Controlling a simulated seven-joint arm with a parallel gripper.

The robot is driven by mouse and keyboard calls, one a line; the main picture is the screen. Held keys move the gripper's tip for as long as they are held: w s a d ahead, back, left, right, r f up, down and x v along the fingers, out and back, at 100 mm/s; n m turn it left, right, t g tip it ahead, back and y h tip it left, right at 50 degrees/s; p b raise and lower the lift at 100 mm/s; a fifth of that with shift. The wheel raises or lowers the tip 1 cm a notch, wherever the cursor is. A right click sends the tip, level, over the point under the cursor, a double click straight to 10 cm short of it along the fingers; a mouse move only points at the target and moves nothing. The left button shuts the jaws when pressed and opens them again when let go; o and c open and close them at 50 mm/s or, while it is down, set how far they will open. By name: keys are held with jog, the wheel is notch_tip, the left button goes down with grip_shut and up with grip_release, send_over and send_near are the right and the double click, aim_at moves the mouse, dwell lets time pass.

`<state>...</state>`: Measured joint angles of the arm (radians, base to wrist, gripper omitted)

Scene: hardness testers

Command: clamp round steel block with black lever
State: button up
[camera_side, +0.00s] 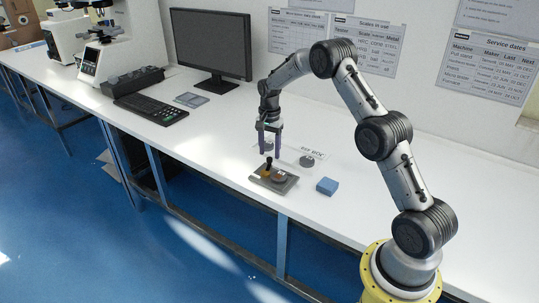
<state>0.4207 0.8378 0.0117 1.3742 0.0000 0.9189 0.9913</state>
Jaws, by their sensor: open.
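A dark flat fixture plate (288,185) lies on the white bench near its front edge. A black lever (268,163) stands up at its left side, with a brownish-yellow part at its foot. A round block (280,176) appears to sit on the plate; whether the lever touches it is too small to tell. A round grey steel block (307,161) lies on the bench behind and to the right, beside a printed label. My gripper (270,153) points down, open, with its purple-grey fingers apart. It is just above and behind the lever; nothing shows held between the fingers.
A blue box (327,186) lies right of the fixture. A monitor (211,45), a keyboard (150,108) and white instruments (98,58) stand to the left. The white bench (215,140) is clear between keyboard and fixture. Its front edge (235,186) is close to the fixture.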

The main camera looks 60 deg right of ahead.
jog(key=shift+f, duration=1.1)
grip_shut()
